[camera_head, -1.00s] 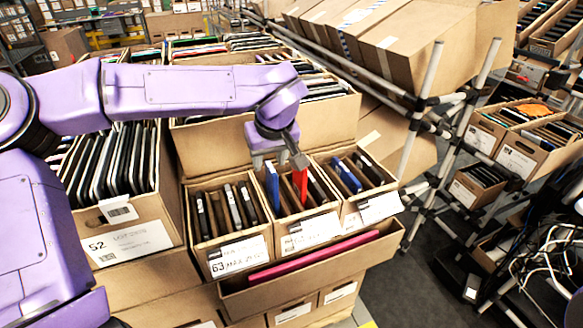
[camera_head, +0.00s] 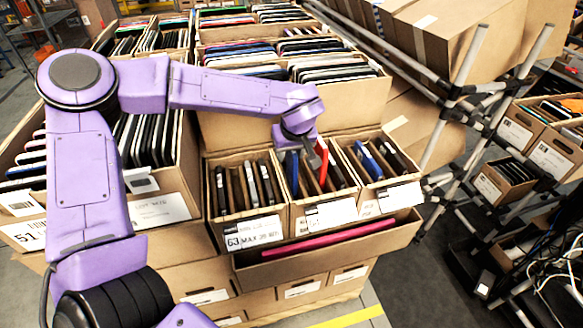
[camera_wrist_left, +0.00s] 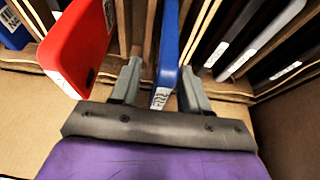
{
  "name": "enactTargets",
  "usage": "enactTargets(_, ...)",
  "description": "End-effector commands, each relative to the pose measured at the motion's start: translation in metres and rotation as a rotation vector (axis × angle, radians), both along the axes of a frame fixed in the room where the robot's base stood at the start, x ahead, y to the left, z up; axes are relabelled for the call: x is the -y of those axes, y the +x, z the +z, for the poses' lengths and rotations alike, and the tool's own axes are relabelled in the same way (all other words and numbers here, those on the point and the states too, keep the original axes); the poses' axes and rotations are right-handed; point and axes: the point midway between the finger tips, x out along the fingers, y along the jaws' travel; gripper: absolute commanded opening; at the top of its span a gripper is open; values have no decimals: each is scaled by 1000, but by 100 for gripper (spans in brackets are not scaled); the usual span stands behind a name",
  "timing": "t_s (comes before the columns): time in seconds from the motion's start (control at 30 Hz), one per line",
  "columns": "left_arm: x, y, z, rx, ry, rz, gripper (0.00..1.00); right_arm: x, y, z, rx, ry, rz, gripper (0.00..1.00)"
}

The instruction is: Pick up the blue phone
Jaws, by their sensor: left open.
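A blue phone (camera_head: 291,171) stands upright in the middle small carton (camera_head: 325,214), beside a red phone (camera_head: 321,166). My left gripper (camera_head: 300,152) is at the top of this carton, pointing down, with the arm coming in from the left. In the left wrist view, the open left gripper (camera_wrist_left: 160,72) has one finger on each side of the blue phone (camera_wrist_left: 168,45). I cannot tell whether either finger touches it. The red phone (camera_wrist_left: 78,45) is outside the left finger, close beside it. My right gripper is not in view.
Another blue phone (camera_head: 367,160) stands in the right carton. The left carton (camera_head: 245,232) holds several dark phones. A long pink item (camera_head: 325,241) lies in the front tray. Larger cartons stand behind, and a pipe rack (camera_head: 462,110) is to the right.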

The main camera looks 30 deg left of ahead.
Motion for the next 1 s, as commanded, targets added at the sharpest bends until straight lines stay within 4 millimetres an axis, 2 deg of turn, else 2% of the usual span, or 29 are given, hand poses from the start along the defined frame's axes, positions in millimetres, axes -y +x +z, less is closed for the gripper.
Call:
enactTargets(0.07, 0, 0, 0, 0, 0, 0, 46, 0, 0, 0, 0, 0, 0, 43)
enactTargets(0.2, 0, 0, 0, 0, 0, 0, 0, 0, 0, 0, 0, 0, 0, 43)
enactTargets(0.5, 0, 0, 0, 0, 0, 0, 0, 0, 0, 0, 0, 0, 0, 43)
enactTargets(0.63, 0, 0, 8, 2, 1, 1, 0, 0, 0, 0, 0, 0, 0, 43)
enactTargets(0.8, 1, 0, 35, 5, 1, 1, 0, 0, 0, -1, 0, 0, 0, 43)
enactTargets(0.87, 8, -8, 45, 5, 0, -2, 0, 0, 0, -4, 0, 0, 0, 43)
enactTargets(1.0, 25, -28, 76, 8, 1, -4, 0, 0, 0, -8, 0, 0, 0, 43)
